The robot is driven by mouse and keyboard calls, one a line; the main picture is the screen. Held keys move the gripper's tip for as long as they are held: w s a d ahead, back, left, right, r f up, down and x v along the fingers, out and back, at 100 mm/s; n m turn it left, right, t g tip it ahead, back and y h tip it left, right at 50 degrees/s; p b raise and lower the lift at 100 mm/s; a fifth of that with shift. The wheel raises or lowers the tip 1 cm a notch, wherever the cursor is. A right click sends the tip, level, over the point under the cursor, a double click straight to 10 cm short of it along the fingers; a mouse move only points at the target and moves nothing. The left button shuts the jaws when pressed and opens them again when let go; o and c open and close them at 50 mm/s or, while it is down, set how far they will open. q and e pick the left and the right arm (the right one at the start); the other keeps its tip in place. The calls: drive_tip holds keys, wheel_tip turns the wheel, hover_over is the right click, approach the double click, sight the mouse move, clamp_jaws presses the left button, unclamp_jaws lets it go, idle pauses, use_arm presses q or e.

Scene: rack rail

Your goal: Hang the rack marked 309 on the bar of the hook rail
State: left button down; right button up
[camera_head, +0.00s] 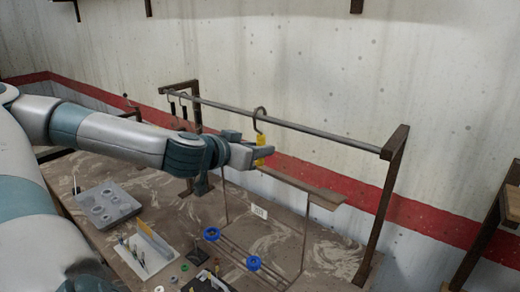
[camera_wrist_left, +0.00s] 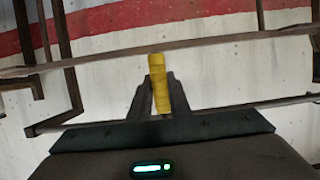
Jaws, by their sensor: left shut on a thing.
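The hook rail has a long grey bar (camera_head: 320,136) between two brown posts. A rack with a dark hook (camera_head: 260,112), a yellow grip (camera_head: 260,141), a brown crosspiece (camera_head: 300,183) and thin rods hangs upright from my left gripper (camera_head: 262,152). Its white label (camera_head: 258,211) is too small to read. My left gripper is shut on the yellow grip, which also shows between the fingers in the left wrist view (camera_wrist_left: 158,85). The hook's curve is level with the bar and overlaps it in the head view; I cannot tell whether it rests on it. My right gripper is out of view.
Blue rings (camera_head: 253,262) show low on the rack's lower rods. Dark hooks (camera_head: 183,105) hang at the bar's left end. A grey block with round recesses (camera_head: 107,205) and a white tray (camera_head: 147,251) lie on the table at left. A brown post (camera_head: 392,180) stands at right.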

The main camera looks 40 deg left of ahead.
use_arm(q)
drive_tip(key=shift+w+r, duration=0.1)
drive_tip(key=shift+w, duration=0.05)
drive_tip(key=shift+w+a+p, duration=0.15)
drive_tip(key=shift+w+p, duration=0.7)
drive_tip(key=shift+w, duration=0.35)
idle(0.3)
drive_tip(key=shift+w+a+p, duration=0.15)
drive_tip(key=shift+w+p, duration=0.75)
drive_tip(key=shift+p, duration=0.1)
drive_tip(key=shift+f, duration=0.25)
